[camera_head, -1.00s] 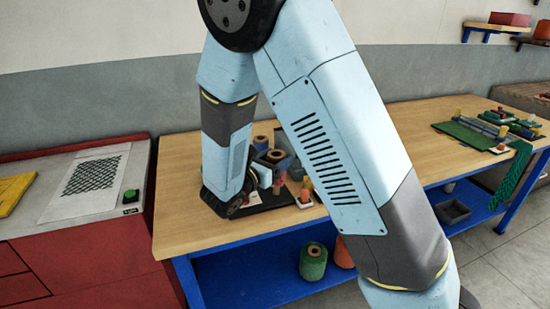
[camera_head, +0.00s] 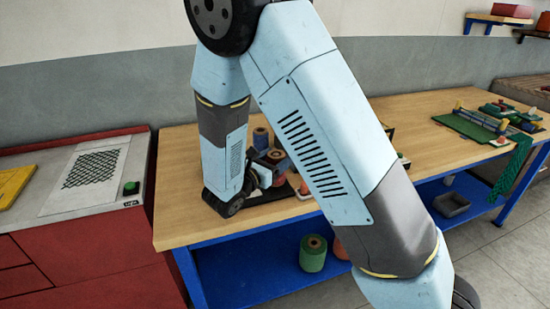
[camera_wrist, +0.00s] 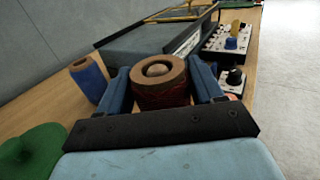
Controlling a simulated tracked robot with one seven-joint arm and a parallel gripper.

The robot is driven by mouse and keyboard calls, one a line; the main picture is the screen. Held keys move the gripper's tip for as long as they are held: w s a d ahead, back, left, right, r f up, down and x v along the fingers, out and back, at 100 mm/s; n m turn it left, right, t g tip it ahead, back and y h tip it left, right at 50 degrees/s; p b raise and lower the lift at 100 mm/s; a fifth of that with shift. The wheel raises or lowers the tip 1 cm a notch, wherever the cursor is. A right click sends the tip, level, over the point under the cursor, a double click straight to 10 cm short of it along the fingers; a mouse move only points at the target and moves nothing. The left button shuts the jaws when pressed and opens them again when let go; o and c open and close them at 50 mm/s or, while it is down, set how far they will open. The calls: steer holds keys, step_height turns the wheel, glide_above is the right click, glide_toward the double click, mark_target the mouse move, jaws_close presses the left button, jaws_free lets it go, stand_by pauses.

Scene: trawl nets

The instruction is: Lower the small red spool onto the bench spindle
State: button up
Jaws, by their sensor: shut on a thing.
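The small red spool (camera_wrist: 160,96) shows in the wrist view, upright, with dark red winding and a brown top flange. My gripper (camera_wrist: 163,84) is shut on it, one blue finger on each side. A pale rounded tip (camera_wrist: 157,70) shows in the hole of its top; I cannot tell whether this is the bench spindle. The spool's lower end is hidden, so its height above any base cannot be told. In the head view my gripper (camera_head: 268,174) is low over the bench, partly hidden by my own arm.
A blue spool (camera_wrist: 88,80) stands left of my gripper, with a green object (camera_wrist: 33,150) nearer. A dark grey box (camera_wrist: 150,45) lies beyond. Panels with a yellow knob (camera_wrist: 232,43) and a black knob (camera_wrist: 234,77) stand right. The wooden bench (camera_head: 178,215) is bare at left.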

steer(key=shift+f, duration=0.45)
steer(key=o, duration=1.2)
steer(key=shift+s+a, duration=0.1)
steer(key=v, duration=1.3)
steer(key=shift+s+a, duration=0.2)
steer(key=shift+a, duration=0.05)
